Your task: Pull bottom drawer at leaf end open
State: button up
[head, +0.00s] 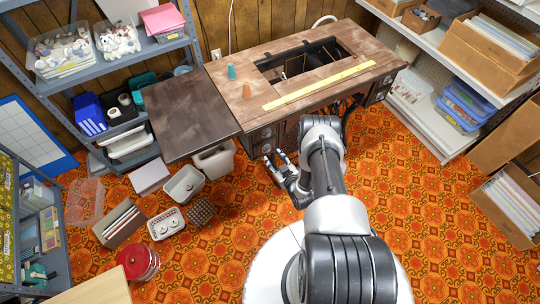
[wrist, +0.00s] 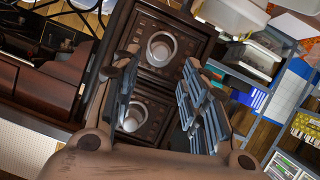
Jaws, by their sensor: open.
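The sewing table (head: 205,111) has a stack of dark drawers (head: 263,139) under its leaf end. In the wrist view two drawer fronts show, each with a round pale pull. The drawer front higher in the picture (wrist: 178,26) seems to be the bottom one, as the view looks turned over; its pull (wrist: 160,48) is beyond my fingertips. The other drawer's pull (wrist: 132,118) shows between my fingers. Both drawers look shut. My gripper (wrist: 158,68) is open and empty, facing the fronts, and also shows beside the stack in the head view (head: 273,163). Contact cannot be told.
The dark leaf (head: 188,112) overhangs left of the stack. White bins (head: 184,185) and a basket (head: 202,212) stand on the floor left of my gripper. A grey shelf (head: 100,75) is at left. The patterned floor at right (head: 440,210) is clear.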

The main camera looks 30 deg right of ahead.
aim_at(269, 151)
jog(key=b+x, duration=0.2)
jog(key=x, duration=0.4)
jog(key=shift+c, duration=0.2)
grip_shut()
dwell(0.5)
